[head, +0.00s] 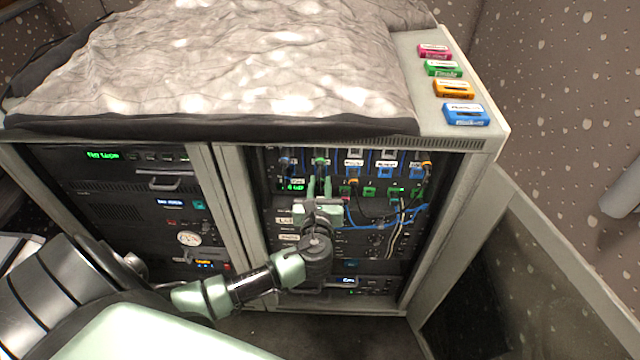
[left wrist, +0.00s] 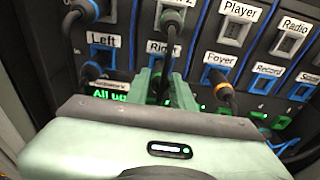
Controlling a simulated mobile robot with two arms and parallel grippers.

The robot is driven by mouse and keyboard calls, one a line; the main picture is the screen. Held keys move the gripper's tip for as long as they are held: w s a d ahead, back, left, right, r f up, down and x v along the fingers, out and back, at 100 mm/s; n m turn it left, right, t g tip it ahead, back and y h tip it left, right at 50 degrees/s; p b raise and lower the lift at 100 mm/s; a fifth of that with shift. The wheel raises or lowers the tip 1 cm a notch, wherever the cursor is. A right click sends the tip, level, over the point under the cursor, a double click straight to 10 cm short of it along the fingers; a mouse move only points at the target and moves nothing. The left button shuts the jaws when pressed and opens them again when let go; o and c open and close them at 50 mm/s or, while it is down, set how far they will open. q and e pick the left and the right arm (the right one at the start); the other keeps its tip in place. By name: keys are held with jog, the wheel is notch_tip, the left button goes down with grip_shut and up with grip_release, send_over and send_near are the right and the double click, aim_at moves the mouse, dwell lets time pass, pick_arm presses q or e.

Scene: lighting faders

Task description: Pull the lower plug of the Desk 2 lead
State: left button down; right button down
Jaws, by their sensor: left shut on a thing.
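The upper plug of a lead (left wrist: 173,18), grey with a green ring, sits in the top row under a label ending in 2, partly cut off. It also shows as a green plug in the head view (head: 320,160). Its dark cable runs down past the "Right" label (left wrist: 166,48) to between my left fingers. My left gripper (left wrist: 165,88) is shut on the lower plug at the "Right" socket; the fingers hide most of that plug, and I cannot tell whether it is fully seated. In the head view my left gripper (head: 319,187) is at the patch panel. My right gripper is not in view.
A blue plug (left wrist: 90,10) is to the upper left, and another plug sits under "Left" (left wrist: 102,68). An orange-ringed plug (left wrist: 220,88) sits close right under "Foyer". Blue and white cables (head: 400,215) hang at the right of the rack. Cassette-like coloured blocks (head: 465,114) lie on top.

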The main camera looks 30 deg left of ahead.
aim_at(320, 187)
pick_arm(q)
jog(key=shift+s+d, duration=0.1)
jog(key=shift+f+p+v, duration=0.15)
jog(key=shift+p+v, duration=0.25)
jog(key=shift+v, duration=0.4)
jog(key=shift+f+p+v, duration=0.15)
jog(key=shift+p+v, duration=0.25)
jog(key=shift+v, duration=0.4)
jog(key=shift+s+d, duration=0.3)
jog(key=shift+s, duration=0.25)
